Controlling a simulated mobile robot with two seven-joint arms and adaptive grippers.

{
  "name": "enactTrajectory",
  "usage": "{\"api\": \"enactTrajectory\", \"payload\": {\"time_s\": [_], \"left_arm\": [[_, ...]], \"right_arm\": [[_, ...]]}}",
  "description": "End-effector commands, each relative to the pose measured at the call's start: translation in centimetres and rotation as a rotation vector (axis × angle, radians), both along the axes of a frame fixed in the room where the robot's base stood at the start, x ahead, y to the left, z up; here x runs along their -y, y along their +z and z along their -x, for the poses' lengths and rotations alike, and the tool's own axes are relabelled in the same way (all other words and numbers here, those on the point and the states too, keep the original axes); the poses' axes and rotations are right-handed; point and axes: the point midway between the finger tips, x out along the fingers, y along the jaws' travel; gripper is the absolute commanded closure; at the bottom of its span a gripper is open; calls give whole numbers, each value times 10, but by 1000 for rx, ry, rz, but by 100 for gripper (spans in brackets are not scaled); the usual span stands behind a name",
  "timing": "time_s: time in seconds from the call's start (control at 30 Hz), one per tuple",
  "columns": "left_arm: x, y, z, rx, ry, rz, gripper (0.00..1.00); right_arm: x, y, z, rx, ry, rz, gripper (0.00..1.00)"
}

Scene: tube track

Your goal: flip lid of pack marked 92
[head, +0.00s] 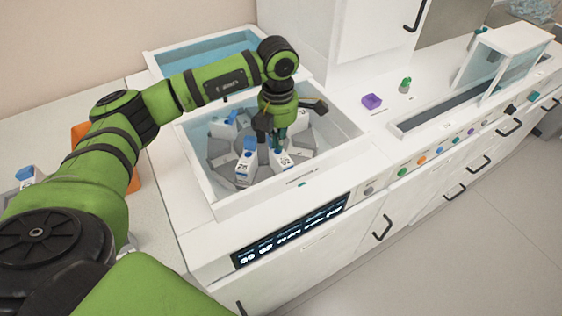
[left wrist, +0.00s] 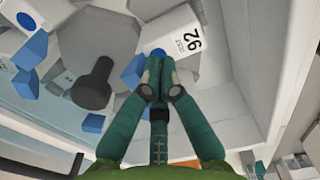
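The pack marked 92 (head: 283,160) is white with blue parts. It stands in the white-walled basin, among other packs in a grey holder. In the left wrist view, the pack (left wrist: 181,42) shows its printed 92 at upper right, and a blue lid part (left wrist: 135,72) shows beside my fingertips. My left gripper (head: 278,143) reaches down into the basin at this pack. In the left wrist view, the teal fingertips (left wrist: 160,66) are together, close to the blue lid; whether they touch it I cannot tell. They partly hide the lid. My right gripper is out of view.
Another white pack with a blue lid (head: 246,166) stands just left, and more packs sit farther back. A dark knob (left wrist: 94,84) rises from the holder's middle. The basin wall (head: 264,197) is close in front. A purple block (head: 371,101) lies on the counter at right.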

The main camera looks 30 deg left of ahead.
Motion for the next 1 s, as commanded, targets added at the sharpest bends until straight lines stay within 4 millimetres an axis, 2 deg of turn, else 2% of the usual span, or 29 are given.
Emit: {"api": "enactTrajectory", "payload": {"time_s": [0.8,1.0], "left_arm": [[0,66,0,1,1,1,100],[0,69,0,1,1,1,100]], "right_arm": [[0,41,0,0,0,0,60],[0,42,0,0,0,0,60]]}}
